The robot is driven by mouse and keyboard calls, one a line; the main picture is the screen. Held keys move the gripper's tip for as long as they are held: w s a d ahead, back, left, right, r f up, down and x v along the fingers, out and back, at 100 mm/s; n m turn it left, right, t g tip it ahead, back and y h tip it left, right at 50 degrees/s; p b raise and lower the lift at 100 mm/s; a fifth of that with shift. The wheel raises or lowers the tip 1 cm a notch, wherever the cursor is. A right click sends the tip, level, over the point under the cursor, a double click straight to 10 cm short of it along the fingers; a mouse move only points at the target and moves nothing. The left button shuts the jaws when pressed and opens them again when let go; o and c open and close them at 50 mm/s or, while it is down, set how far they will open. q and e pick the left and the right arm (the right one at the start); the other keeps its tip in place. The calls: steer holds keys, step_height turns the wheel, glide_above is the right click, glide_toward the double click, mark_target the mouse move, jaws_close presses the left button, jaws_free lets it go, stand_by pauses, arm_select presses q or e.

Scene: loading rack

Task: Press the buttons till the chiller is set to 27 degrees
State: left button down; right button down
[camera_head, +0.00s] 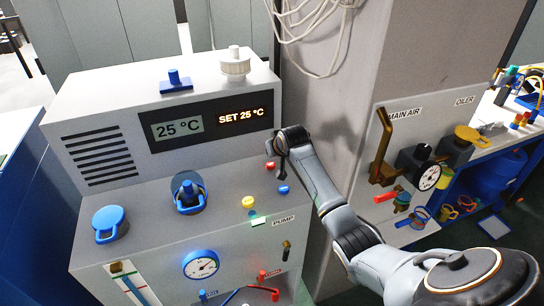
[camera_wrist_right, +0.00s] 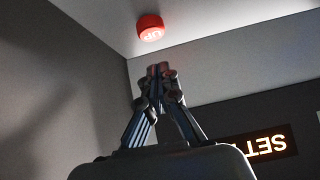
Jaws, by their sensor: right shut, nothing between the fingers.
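The chiller (camera_head: 100,88) is a grey cabinet with a dark display panel (camera_head: 160,140). The panel reads 25 °C on the left and SET 25 °C in orange on the right. A red button (camera_head: 270,166) and a blue button (camera_head: 283,189) sit on the ledge below the panel. In the right wrist view the red button (camera_wrist_right: 150,27) carries the letters UP, seen upside down. My right gripper (camera_head: 281,168) is shut and empty beside the red button. In the wrist view its fingertips (camera_wrist_right: 160,70) are close together, apart from the button. My left gripper is not in view.
A yellow button (camera_head: 248,202) and a lit PUMP indicator (camera_head: 258,221) are nearby. A blue-capped filler (camera_head: 188,193) stands on the ledge to the left. The grey pillar (camera_head: 350,110) with brass handle (camera_head: 385,145) rises right of the chiller.

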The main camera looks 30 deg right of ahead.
mark_target(271, 165)
steer(key=shift+s+f, duration=0.15)
steer(key=shift+f, duration=1.25)
